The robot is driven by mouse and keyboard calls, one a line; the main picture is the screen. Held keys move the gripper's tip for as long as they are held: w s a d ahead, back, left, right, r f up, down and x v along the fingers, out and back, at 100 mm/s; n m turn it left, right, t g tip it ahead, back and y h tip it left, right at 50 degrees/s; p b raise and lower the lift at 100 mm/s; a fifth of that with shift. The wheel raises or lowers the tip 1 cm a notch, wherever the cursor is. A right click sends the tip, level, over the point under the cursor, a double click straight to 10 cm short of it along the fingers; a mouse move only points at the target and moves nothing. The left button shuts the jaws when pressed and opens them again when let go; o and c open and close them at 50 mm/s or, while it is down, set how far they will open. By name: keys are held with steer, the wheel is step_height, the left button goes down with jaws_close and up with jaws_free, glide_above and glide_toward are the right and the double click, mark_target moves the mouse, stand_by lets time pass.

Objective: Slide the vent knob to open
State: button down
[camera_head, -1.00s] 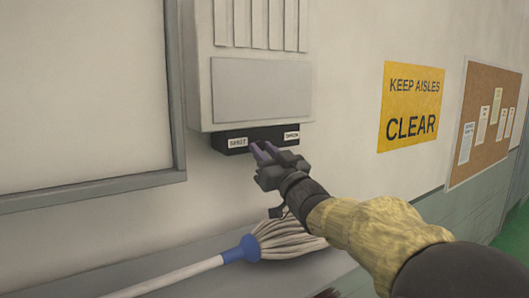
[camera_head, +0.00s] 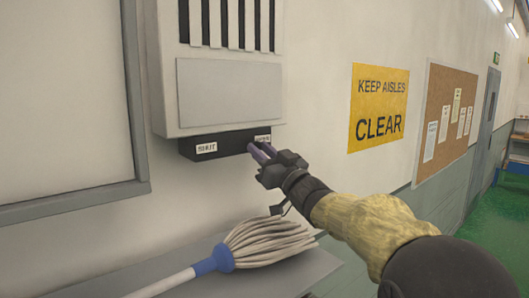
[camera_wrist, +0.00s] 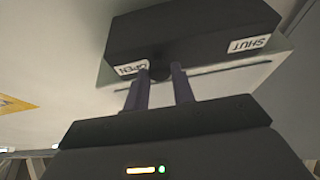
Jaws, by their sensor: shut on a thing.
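The vent unit (camera_head: 228,90) is a pale wall box with a slatted grille on top; dark gaps show between the slats. Under it is a black slide housing (camera_head: 230,143) with a SHUT label (camera_head: 206,148) at left and an OPEN label (camera_head: 262,139) at right. My gripper (camera_head: 262,153) is at the right end of the housing, below the OPEN label. In the wrist view, its two purple fingers straddle the dark vent knob (camera_wrist: 158,79) beside the OPEN label (camera_wrist: 132,67), shut on it. In the head view the fingers hide the knob.
A mop (camera_head: 262,245) lies on a grey ledge (camera_head: 305,270) below my arm. A framed board (camera_head: 60,90) is on the wall at left. A yellow sign (camera_head: 378,107) and a cork board (camera_head: 450,115) hang at right.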

steer(key=shift+d+r, duration=0.15)
steer(key=c, duration=1.6)
jaws_free()
steer(key=o, duration=0.4)
steer(key=shift+w, duration=0.1)
steer(key=shift+d, duration=0.15)
steer(key=shift+s+f, duration=0.2)
steer(key=shift+f, duration=0.1)
steer(key=b+v, duration=0.9)
steer(key=v, duration=0.7)
steer(key=shift+s+d+f, duration=0.15)
steer(key=shift+d+f, duration=0.05)
steer(key=shift+d, duration=0.2)
